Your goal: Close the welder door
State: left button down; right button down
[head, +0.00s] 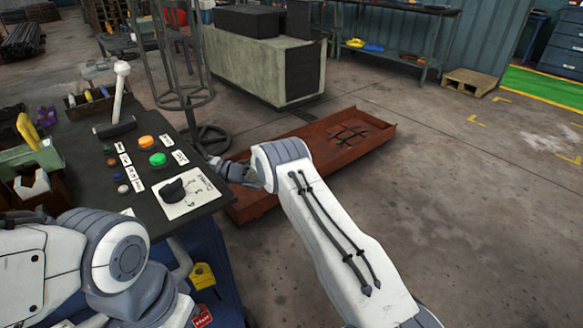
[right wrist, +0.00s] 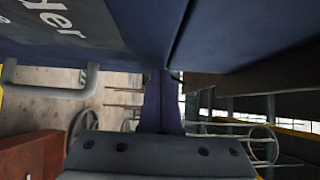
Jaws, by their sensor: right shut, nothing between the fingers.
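A dark blue panel with pale lettering (right wrist: 60,25) fills the upper left of the right wrist view, with a grey bar handle (right wrist: 50,90) below it. A dark seam divides it from another blue surface (right wrist: 240,30) on the right. I cannot tell which of these is the welder door. My right gripper (right wrist: 162,105) is shut and empty, its tips close below the seam; contact is unclear. In the head view it (head: 222,168) is partly behind my wrist, at the panel table's right edge. A blue cabinet side (head: 212,265) shows below that table. My left gripper is out of view.
The black control table (head: 140,165) carries buttons, a dial and a white-knobbed lever (head: 120,90). A rust-red tray (head: 350,140) lies on the floor beyond my right arm. Floor to the right is clear.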

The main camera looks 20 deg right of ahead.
jog(key=shift+s+a, duration=0.15)
jog(key=shift+a, duration=0.25)
